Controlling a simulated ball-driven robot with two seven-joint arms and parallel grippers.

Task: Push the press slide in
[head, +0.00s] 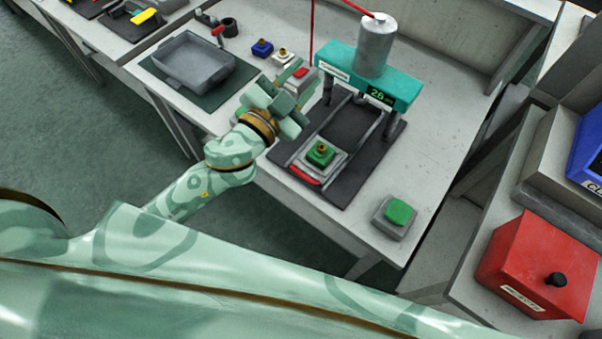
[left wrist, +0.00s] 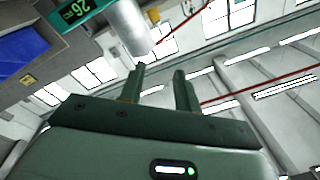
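The press slide (head: 301,164) is a grey carriage with a red front handle (head: 305,175). It sits at the near end of its rails, out in front of the press (head: 372,74). A green block with a brass fitting (head: 320,154) rests on it. My left gripper (head: 297,80) is above the table, left of the press and behind the slide, not touching the slide. In the left wrist view its two fingers (left wrist: 160,88) stand apart with nothing between them. The press head (left wrist: 128,25) shows above them there. My right gripper is not in view.
A green button box (head: 396,214) stands at the table's near right. A red bin (head: 537,266) is at the right. The table right of the press is clear.

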